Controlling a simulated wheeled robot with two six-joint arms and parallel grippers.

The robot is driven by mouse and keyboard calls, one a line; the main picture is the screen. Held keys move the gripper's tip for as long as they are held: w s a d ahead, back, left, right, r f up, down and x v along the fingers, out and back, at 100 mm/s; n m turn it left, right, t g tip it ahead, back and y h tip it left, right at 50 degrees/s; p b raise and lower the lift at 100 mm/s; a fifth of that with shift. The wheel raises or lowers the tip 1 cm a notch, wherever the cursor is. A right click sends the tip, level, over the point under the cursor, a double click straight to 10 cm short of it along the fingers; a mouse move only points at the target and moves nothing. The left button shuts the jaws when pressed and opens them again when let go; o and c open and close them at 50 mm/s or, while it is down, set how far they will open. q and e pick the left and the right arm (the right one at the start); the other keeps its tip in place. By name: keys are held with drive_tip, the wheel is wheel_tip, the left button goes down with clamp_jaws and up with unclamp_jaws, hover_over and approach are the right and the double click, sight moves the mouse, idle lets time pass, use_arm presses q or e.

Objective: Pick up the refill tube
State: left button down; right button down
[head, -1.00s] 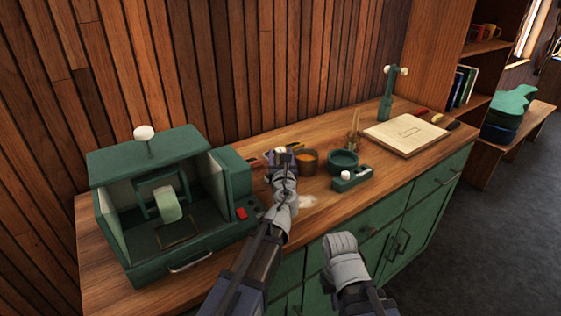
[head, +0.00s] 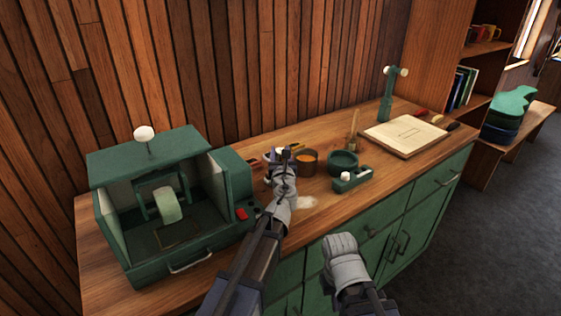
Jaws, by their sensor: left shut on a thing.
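My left gripper (head: 285,157) is over the workbench, just left of the brown cup with orange contents (head: 308,161). It appears narrow and shut on a small dark upright thing, probably the refill tube; the gripper hides most of it, so its shape is unclear. My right gripper (head: 340,246) hangs in front of the bench's front edge, apart from everything on top. Its fingertips are hidden behind its own hand, so I cannot tell whether it is open.
A green bowl (head: 343,162), a small green device (head: 352,180) and a pale board (head: 406,135) lie to the right. A green stand (head: 388,95) rises behind. Bare wood shows at the front.

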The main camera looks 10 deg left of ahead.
use_arm(q)
drive_tip(key=shift+r, duration=0.15)
wheel_tip(320, 180, up, 12)
drive_tip(key=p, duration=1.2)
drive_tip(key=shift+r+p, duration=0.25)
drive_tip(key=shift+p, duration=0.15)
drive_tip(key=shift+r, duration=0.1)
